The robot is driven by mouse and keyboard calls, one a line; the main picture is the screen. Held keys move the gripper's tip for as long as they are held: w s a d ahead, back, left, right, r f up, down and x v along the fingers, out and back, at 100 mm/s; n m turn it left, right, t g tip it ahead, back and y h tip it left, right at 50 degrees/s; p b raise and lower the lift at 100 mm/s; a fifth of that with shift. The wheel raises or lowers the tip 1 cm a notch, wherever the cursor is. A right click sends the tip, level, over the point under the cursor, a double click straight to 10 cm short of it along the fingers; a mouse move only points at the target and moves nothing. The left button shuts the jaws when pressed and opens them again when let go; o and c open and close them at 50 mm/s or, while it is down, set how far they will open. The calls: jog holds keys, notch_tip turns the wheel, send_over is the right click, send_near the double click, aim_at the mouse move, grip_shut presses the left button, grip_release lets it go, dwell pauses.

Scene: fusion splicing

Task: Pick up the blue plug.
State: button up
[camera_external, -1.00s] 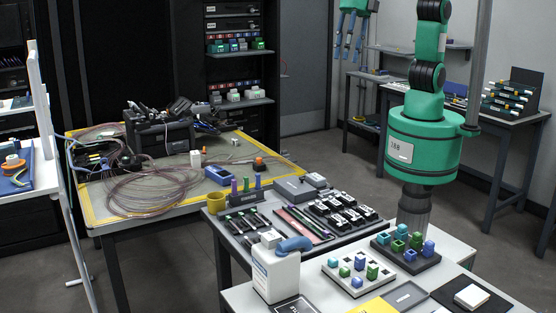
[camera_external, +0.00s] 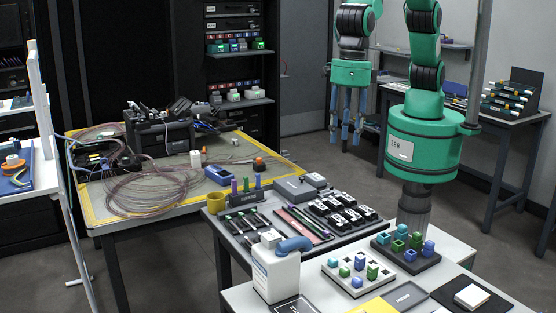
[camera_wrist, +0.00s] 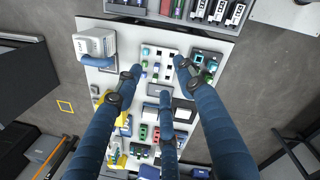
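Several small plugs stand in a white holed block (camera_external: 385,271) at the front of the near table. Blue ones there include a front plug (camera_external: 357,282) and a rear plug (camera_external: 359,263). I cannot tell which one the task means. In the wrist view my fingers (camera_wrist: 155,85) are spread over the white block (camera_wrist: 168,52).
A white bottle with a blue handle (camera_external: 276,272) stands left of the white block. Behind are a tray of black-and-white connectors (camera_external: 345,212) and a yellow-edged table (camera_external: 290,165) with coiled cable.

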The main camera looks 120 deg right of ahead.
aim_at(361, 256)
jog(key=w+a+f+n, duration=0.1)
jog(key=a+f+n, duration=0.3)
jog(key=a+f, duration=0.2)
jog(key=w+a+f+n+g, duration=0.1)
jog(key=a+f+n, duration=0.2)
jog(key=a+f, duration=0.4)
notch_tip(361, 256, down, 5)
jog(key=shift+w+r+n+h, duration=0.2)
jog(key=shift+w+n+h, duration=0.1)
jog(key=shift+w+n, duration=0.1)
jog(key=shift+f, duration=4.3)
jog(key=shift+s+d+f, duration=0.1)
jog(key=shift+f+b, duration=0.6)
jog(key=shift+f, duration=1.95)
